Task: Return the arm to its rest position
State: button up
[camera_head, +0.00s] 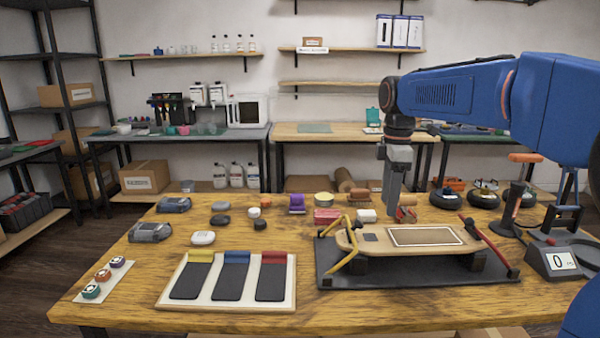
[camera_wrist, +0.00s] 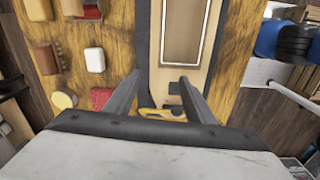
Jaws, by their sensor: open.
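My gripper (camera_head: 396,207) hangs from my blue arm at the right of the head view, above the far edge of the board stand. In the wrist view my gripper (camera_wrist: 160,88) shows two dark fingers spread apart with nothing between them. The wooden board (camera_head: 372,239) lies on a black stand (camera_head: 420,273), with a yellow clamp lever (camera_head: 345,262) at its left and a red lever (camera_head: 488,245) at its right. The board also shows below the fingers in the wrist view (camera_wrist: 222,40). The fingertips look apart from the board.
A white tray (camera_head: 226,306) with yellow, blue and red-topped dark pads lies at the front. A white strip (camera_head: 121,281) with round pieces is at left. Several small items, including a red block (camera_head: 327,216), stand behind. A scale (camera_head: 553,262) and soldering stand (camera_head: 511,208) are at right.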

jog(key=s+d+f+m+t, duration=0.1)
jog(key=s+f+m, duration=0.4)
jog(key=s, duration=0.5)
jog(key=s+d+f+m+t, duration=0.2)
jog(key=s+f+m, duration=0.3)
jog(key=s, duration=0.5)
jog(key=s+d+f+m+t, duration=0.1)
jog(key=s+d+f+m, duration=0.2)
jog(key=s+f+m, duration=0.3)
jog(key=s, duration=0.4)
jog(key=shift+s+d+m+t, duration=0.15)
jog(key=shift+s+m+t, duration=0.15)
jog(key=shift+s+m, duration=0.1)
jog(key=shift+o, duration=0.5)
jog(key=shift+r, duration=0.1)
